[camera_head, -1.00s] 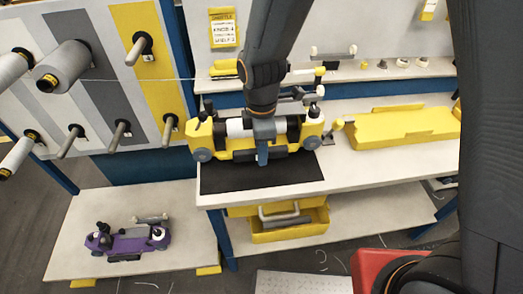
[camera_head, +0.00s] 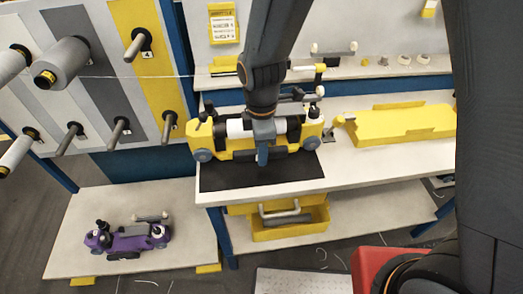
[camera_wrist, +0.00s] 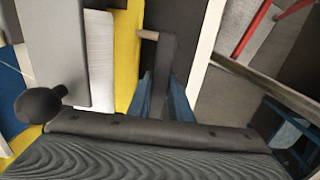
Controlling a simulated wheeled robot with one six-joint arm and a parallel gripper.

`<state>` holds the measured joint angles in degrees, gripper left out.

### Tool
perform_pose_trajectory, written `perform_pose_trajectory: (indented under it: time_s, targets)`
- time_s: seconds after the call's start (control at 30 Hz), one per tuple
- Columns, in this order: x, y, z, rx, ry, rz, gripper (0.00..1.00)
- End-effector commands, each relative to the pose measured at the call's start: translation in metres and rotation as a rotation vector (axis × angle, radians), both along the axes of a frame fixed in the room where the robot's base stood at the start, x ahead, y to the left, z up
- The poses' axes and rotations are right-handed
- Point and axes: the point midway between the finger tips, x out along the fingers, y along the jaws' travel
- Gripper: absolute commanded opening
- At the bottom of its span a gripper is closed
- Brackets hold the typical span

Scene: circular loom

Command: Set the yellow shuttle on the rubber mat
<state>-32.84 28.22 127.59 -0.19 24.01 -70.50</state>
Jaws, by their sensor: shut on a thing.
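The yellow shuttle (camera_head: 314,130), with black parts, a white cylinder and grey wheels at its ends, is upright over the back part of the black rubber mat (camera_head: 235,180). The mat lies at the front left of the white table, and its rear part is hidden. My gripper (camera_head: 263,156) is shut on the shuttle at its middle, on the front side. Whether the shuttle touches the mat or hovers slightly is unclear. In the wrist view my blue fingers (camera_wrist: 161,98) flank a dark part of the shuttle; its yellow body (camera_wrist: 128,60) shows beside them.
A purple shuttle (camera_head: 128,240) sits on the low platform at the left. A yellow bin (camera_head: 290,228) is under the table. Spools and pegs (camera_head: 65,62) jut from the left panel. A shelf runs behind.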

Motion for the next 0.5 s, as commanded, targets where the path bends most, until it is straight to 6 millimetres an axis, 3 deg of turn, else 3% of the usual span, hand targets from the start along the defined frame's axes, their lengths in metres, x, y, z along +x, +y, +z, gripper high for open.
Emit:
perform_pose_trajectory:
  time_s: [0.37, 0.4, 0.5]
  targets:
    - [0.0005, 0.0003, -0.0018, 0.001, -0.001, 0.0, 0.0]
    - [0.0005, 0.0003, -0.0019, 0.001, -0.001, 0.0, 0.25]
    - [0.0004, 0.0002, -0.0019, 0.0, -0.001, 0.0, 0.4]
